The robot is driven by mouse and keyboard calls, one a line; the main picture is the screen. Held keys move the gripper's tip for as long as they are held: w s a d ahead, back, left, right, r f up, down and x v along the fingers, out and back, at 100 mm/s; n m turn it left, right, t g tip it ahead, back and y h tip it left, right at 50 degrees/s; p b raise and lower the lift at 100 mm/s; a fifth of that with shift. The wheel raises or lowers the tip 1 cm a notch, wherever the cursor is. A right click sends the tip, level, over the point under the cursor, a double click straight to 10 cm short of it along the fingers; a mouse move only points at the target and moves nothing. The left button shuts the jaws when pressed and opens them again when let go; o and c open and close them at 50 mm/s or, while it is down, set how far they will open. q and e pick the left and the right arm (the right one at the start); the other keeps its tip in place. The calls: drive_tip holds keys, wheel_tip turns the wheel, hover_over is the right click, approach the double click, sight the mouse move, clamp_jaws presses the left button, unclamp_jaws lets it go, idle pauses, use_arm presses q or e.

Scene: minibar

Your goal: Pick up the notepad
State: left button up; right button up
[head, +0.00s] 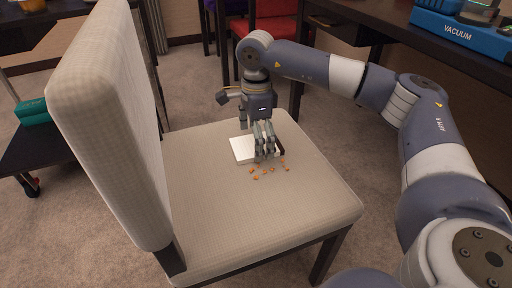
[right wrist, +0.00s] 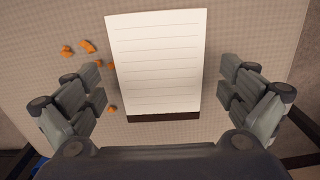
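The notepad (head: 242,149) is white with a dark band along one edge and lies on the seat of the beige chair (head: 210,222). In the right wrist view the notepad (right wrist: 158,62) shows ruled lines and lies between my open fingers, with a gap on each side. My right gripper (head: 265,154) points down over the notepad and hides part of it in the head view. In the right wrist view the right gripper (right wrist: 160,90) is open and empty. My left gripper is not in view.
Several small orange crumbs (head: 268,171) lie on the seat beside the notepad. The chair's tall backrest (head: 105,120) rises at the left. A dark table with a blue vacuum box (head: 462,34) stands at the upper right. The front of the seat is clear.

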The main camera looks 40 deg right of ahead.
drive_tip(key=c, duration=1)
drive_tip(key=shift+r, duration=0.1)
